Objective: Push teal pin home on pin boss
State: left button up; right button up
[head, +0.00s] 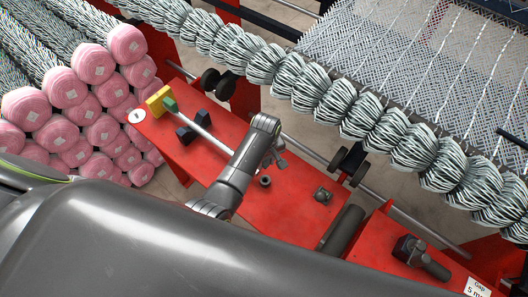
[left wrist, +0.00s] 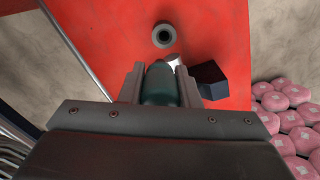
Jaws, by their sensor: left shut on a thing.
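My left gripper (left wrist: 160,72) is shut on the teal pin (left wrist: 158,86), which shows as a rounded teal body between the pale jaws. A small bright piece (left wrist: 177,62) shows just past the pin; I cannot tell whether it belongs to it. In the head view my left gripper (head: 277,157) hangs over the red bench (head: 295,205), and the pin cannot be made out there. A dark round boss with a hole (head: 265,181) stands close by; in the left wrist view the boss (left wrist: 163,36) appears beyond the jaws, apart from the pin. The right gripper is out of view.
A metal fitting (head: 323,195) is to the right. Pink spools (head: 68,88) are stacked left; woven rolls (head: 300,78) run behind.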

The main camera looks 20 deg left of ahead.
pick_arm(q)
jog(key=shift+s+d+r+n+p, duration=0.2)
jog(key=shift+s+r+n+p, duration=0.3)
jog(key=shift+n, duration=0.4)
jog(key=shift+s+f+n, duration=0.15)
jog(key=shift+f+n, duration=0.1)
jog(key=shift+n, duration=0.05)
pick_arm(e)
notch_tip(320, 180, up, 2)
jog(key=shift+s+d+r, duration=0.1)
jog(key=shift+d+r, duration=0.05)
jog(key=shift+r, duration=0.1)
pick_arm(q)
jog(key=shift+d, duration=0.1)
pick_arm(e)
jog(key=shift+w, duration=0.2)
pick_arm(q)
notch_tip(320, 180, down, 6)
jog(key=b, duration=0.4)
jog(key=shift+r, duration=0.2)
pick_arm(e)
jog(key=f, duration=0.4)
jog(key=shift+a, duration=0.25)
pick_arm(q)
jog(key=shift+f, duration=0.2)
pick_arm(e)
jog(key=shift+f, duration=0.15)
